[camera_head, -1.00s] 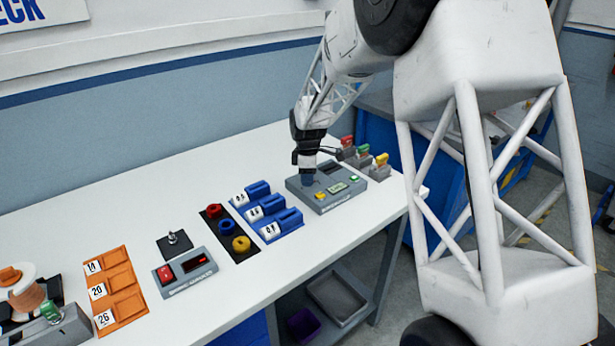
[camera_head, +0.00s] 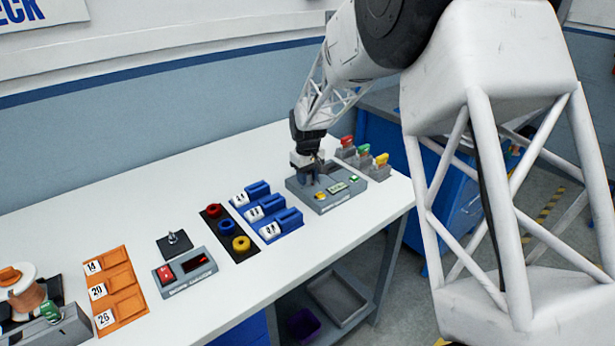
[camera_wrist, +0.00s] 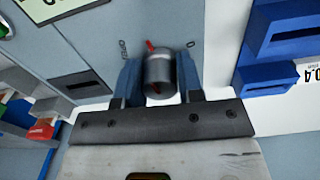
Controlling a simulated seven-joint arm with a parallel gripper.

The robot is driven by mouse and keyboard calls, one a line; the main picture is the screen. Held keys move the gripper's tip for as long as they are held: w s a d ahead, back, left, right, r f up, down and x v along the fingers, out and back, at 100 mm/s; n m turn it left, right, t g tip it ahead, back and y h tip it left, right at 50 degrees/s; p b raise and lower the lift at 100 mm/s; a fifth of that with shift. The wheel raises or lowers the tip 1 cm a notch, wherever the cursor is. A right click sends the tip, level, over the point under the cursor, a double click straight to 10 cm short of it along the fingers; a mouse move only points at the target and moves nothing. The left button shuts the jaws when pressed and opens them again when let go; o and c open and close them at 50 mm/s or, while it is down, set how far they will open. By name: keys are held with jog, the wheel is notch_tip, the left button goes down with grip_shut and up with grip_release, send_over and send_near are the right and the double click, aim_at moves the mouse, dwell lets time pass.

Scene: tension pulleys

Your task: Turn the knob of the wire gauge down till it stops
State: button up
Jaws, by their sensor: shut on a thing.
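The wire gauge is a grey box with a green display (camera_head: 337,187) and a yellow button (camera_head: 320,195), near the right end of the bench. Its knob (camera_wrist: 158,72) shows in the wrist view as a dark grey cylinder with a red pointer mark. My gripper (camera_wrist: 160,80) is shut on the knob, with one blue-grey finger on each side of it. In the head view my gripper (camera_head: 308,176) points down at the back left of the gauge and hides the knob.
Blue numbered holders (camera_head: 266,211) stand close left of the gauge. Small blocks with red, green and yellow tops (camera_head: 364,149) stand close behind it on the right. Farther left are a black strip of coloured rings (camera_head: 227,226), a red-switch box (camera_head: 186,271) and orange trays (camera_head: 116,288).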

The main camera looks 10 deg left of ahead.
jog(key=m, duration=0.4)
jog(key=shift+m, duration=0.3)
jog(key=m, duration=0.4)
jog(key=shift+m, duration=0.3)
jog(key=m, duration=0.4)
jog(key=shift+m, duration=2.2)
jog(key=o, duration=0.9)
jog(key=shift+r, duration=0.15)
jog(key=shift+r, duration=3.8)
